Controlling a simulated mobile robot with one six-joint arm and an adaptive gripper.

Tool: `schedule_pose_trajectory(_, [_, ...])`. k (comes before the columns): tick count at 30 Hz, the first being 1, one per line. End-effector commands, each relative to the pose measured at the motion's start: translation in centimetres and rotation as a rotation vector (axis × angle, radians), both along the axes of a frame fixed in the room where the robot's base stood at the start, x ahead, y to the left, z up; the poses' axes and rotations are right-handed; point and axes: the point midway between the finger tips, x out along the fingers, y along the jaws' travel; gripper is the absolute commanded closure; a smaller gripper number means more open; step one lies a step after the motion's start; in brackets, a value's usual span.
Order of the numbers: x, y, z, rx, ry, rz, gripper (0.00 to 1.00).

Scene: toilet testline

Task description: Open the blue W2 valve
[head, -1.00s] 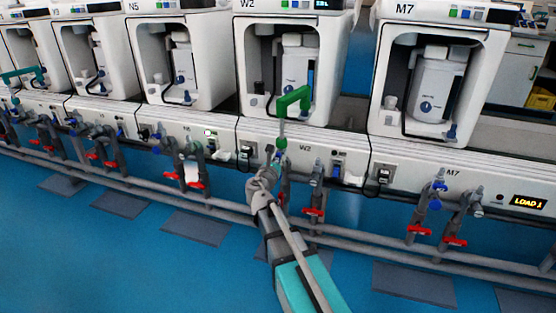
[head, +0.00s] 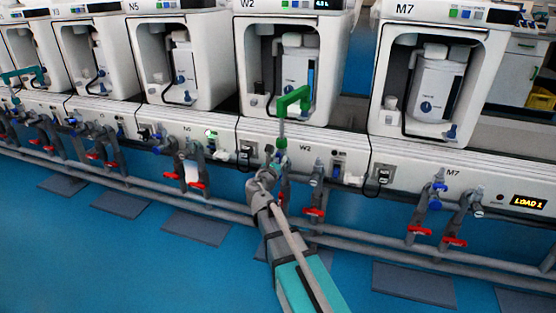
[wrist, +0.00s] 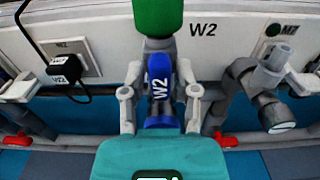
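In the wrist view the blue valve handle (wrist: 160,92), marked W2, stands upright in the middle. My gripper (wrist: 160,104) is open, with one finger on each side of the handle. A gap shows between each finger and the handle, so I see no grip on it. A green fitting (wrist: 158,15) is just above the handle. In the head view my gripper (head: 266,176) is at the pipework under the W2 machine (head: 245,70). There the handle is mostly hidden by my gripper.
A green angled pipe (head: 292,101) rises above my gripper in front of W2. Grey pipes with red handles stand close on the right (head: 314,212). The M7 machine (head: 440,70) is further right, N5 (head: 180,65) to the left. The blue floor (head: 120,260) in front is open.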

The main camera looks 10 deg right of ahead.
Motion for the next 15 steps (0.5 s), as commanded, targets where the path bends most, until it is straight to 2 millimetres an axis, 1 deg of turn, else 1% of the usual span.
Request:
schedule_pose_trajectory(5, [-1.0,0.5,0.0,0.0,0.0,0.001,0.6])
schedule_pose_trajectory(8, [-2.0,1.1,0.0,0.0,0.0,0.002,0.6])
schedule_pose_trajectory(15, [-5.2,2.9,0.0,0.0,0.0,0.002,0.6])
